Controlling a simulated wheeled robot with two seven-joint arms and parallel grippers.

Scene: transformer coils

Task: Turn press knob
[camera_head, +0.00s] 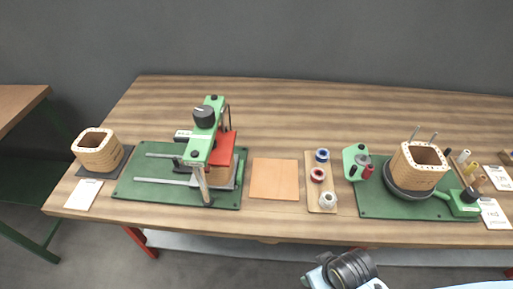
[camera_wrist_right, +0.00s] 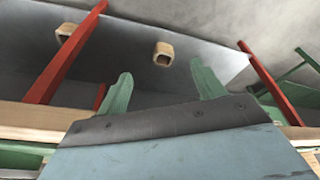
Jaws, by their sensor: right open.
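The press (camera_head: 207,150) stands on a green baseplate (camera_head: 150,189) left of centre on the table in the head view. Its black knob (camera_head: 203,116) sits on top of the green press arm, with a light mark on its top. A red block is under the arm. My right gripper (camera_wrist_right: 163,88) is open and empty in the wrist view, its two green fingers spread apart. It points at the space under the table, away from the press. In the head view a dark part of my arm (camera_head: 352,270) shows at the bottom, in front of the table. My left gripper is not in view.
A wound coil (camera_head: 99,152) stands at the table's left. An orange pad (camera_head: 274,179), a spool tray (camera_head: 313,203) and a winding station (camera_head: 400,205) with another coil lie right of the press. In the wrist view, red table legs (camera_wrist_right: 65,52) flank the fingers.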

